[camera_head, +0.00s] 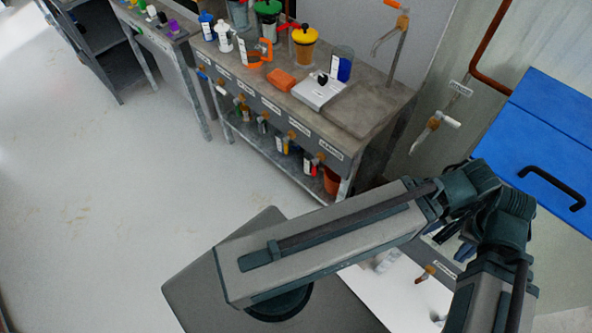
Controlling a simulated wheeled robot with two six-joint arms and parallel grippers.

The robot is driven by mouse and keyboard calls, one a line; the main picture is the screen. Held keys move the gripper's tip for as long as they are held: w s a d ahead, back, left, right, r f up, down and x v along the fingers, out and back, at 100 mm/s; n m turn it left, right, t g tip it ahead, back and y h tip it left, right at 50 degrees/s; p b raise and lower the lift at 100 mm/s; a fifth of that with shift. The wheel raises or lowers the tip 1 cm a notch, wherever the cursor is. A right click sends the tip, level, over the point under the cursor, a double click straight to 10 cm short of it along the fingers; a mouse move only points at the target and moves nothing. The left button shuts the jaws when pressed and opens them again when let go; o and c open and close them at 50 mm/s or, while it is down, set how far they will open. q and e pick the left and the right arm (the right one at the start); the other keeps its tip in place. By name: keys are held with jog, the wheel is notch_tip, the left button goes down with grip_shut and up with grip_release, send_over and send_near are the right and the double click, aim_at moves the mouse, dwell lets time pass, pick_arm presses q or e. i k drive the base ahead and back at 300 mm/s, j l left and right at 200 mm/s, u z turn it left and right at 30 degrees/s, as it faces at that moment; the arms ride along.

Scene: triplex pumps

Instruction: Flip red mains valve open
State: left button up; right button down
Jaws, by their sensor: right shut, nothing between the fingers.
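Two red handles show, and I cannot tell which one is the mains valve. One is a small red handle (314,168) on a brass tap under the right end of the workbench front. The other is a red lever (287,26) among the fittings at the back of the bench top. Whether either valve is open or shut is too small to tell. My right arm crosses the lower right, well in front of the bench. Its gripper is shut and empty, with fingertips hard to make out, and touches neither red handle. My left gripper is out of view.
The workbench (374,116) carries coloured-lid jars, an orange block (281,80) and a white scale (318,91). A white-handled tap (436,124) is on the right wall near a blue cabinet (552,135). Floor (130,190) to the left is clear.

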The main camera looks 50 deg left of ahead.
aim_at(314, 170)
jog(key=i+l+u, duration=0.1)
jog(key=u, duration=1.6)
